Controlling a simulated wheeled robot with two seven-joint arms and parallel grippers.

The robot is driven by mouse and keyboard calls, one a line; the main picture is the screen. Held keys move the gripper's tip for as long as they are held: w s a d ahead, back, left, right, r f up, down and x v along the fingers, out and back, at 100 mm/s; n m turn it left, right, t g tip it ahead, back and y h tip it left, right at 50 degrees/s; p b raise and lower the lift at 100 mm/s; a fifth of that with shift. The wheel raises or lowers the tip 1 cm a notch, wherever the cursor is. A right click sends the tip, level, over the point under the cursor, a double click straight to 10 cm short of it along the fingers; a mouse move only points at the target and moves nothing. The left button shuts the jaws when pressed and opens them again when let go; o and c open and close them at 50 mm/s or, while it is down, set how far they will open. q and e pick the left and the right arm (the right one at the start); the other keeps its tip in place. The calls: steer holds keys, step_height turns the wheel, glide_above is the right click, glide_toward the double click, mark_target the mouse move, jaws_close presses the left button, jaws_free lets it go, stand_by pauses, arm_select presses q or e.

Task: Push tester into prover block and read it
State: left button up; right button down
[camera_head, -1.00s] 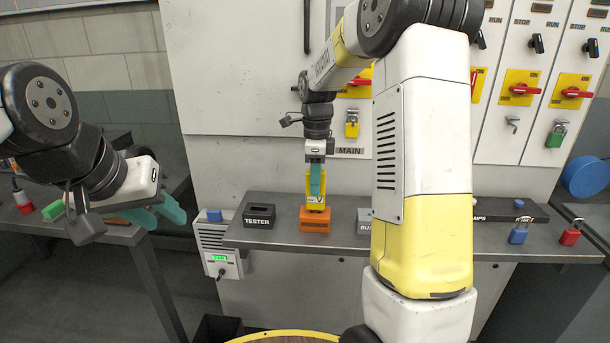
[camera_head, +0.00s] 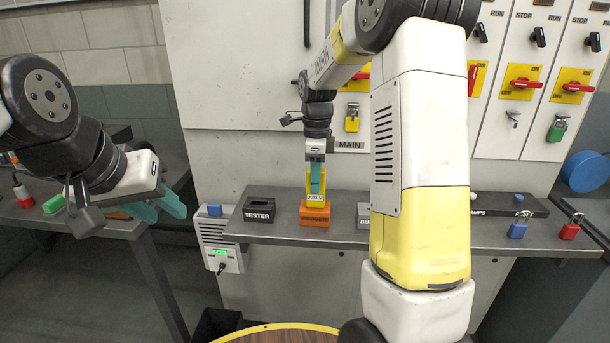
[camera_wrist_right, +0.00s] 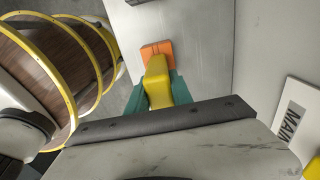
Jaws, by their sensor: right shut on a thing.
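The yellow tester (camera_head: 309,184) stands upright in the orange prover block (camera_head: 315,217) on the grey shelf. Its lower end meets the block, and how deep it sits is hidden. Its small display shows a number followed by V; the digits are too small to read surely. My right gripper (camera_head: 316,180) is shut on the tester from above. In the right wrist view the teal fingers hold the yellow tester (camera_wrist_right: 157,82) on both sides, with the orange block (camera_wrist_right: 157,49) beyond it. My left gripper (camera_head: 158,207) is open and empty at the left, away from the shelf.
The black TESTER holder (camera_head: 259,211) stands empty left of the block, and a grey BUS holder (camera_head: 363,214) stands right of it, partly behind my right arm. Switch cabinets rise behind.

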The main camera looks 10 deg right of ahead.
steer(key=c, duration=1.1)
jaws_free()
steer(key=shift+o, duration=0.2)
step_height(320, 180, up, 8)
steer(key=shift+f, duration=0.15)
steer(key=s+a+r+n+t+y, duration=0.1)
steer(key=s+r+n+t, duration=0.1)
steer(key=s+n, duration=0.9)
steer(key=s+a+r+n+t+y, duration=0.1)
steer(key=s+n+t, duration=0.3)
steer(key=s+n, duration=0.6)
steer(key=s+r, duration=0.1)
steer(key=s, duration=0.2)
steer(key=shift+s+n, duration=0.15)
steer(key=shift+n, duration=0.25)
steer(key=shift+a, duration=0.1)
